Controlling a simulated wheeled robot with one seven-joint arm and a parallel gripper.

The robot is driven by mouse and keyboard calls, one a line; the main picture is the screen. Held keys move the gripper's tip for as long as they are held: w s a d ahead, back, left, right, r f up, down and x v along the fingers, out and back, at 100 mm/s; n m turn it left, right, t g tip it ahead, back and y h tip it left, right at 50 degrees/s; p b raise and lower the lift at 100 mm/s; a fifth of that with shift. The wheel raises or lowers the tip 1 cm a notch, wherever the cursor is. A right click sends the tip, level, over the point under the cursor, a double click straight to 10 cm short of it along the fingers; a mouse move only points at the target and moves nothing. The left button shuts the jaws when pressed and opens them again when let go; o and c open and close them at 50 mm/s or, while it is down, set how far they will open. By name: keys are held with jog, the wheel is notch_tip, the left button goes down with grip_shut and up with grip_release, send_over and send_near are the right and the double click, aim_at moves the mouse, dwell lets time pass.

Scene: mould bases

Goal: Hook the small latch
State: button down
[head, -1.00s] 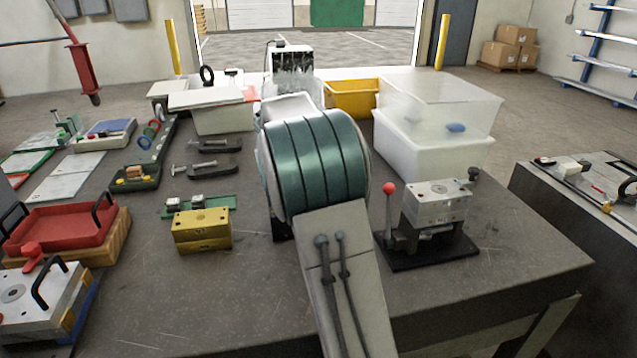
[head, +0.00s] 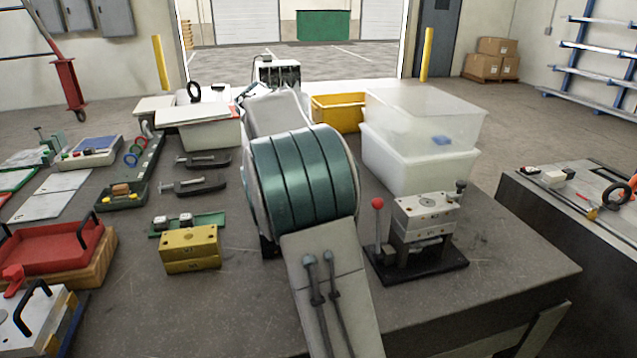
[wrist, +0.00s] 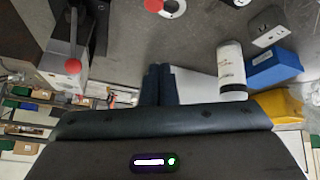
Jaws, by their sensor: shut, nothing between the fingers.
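A small grey metal mould base (head: 424,214) stands on a black plate (head: 440,270) at the right of the bench in the head view. A lever with a red ball knob (head: 377,203) rises at its left, and a small dark-knobbed part (head: 460,188) stands at its upper right corner. I cannot make out a small latch for certain. My gripper (wrist: 160,85) shows in the wrist view, its dark fingers together and empty. A grey block with a red knob (wrist: 73,66) is left of the fingers, apart from them. In the head view my arm hides the gripper.
A yellow block (head: 190,250), black clamps (head: 205,185) and a red tray (head: 50,248) lie left of my arm. A translucent bin (head: 420,155) stands behind the mould base. The front right bench top is clear. Another bench (head: 560,240) is at the right.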

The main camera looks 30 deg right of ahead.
jog(key=shift+v, duration=1.15)
jog(key=shift+d, duration=0.1)
jog(key=s+a+f+n+y, duration=0.2)
jog(key=s+a+f+n, duration=0.2)
jog(key=s, duration=0.6)
jog(key=s+a+f+n+t+y, duration=0.1)
jog(key=s+a+f+n, duration=0.3)
jog(key=s, duration=0.6)
jog(key=s+a+f+n+t+y, duration=0.1)
jog(key=s+a+f+n+y, duration=0.3)
jog(key=s, duration=0.6)
jog(key=a+n, duration=0.2)
jog(key=a, duration=0.1)
jog(key=shift+n, duration=0.3)
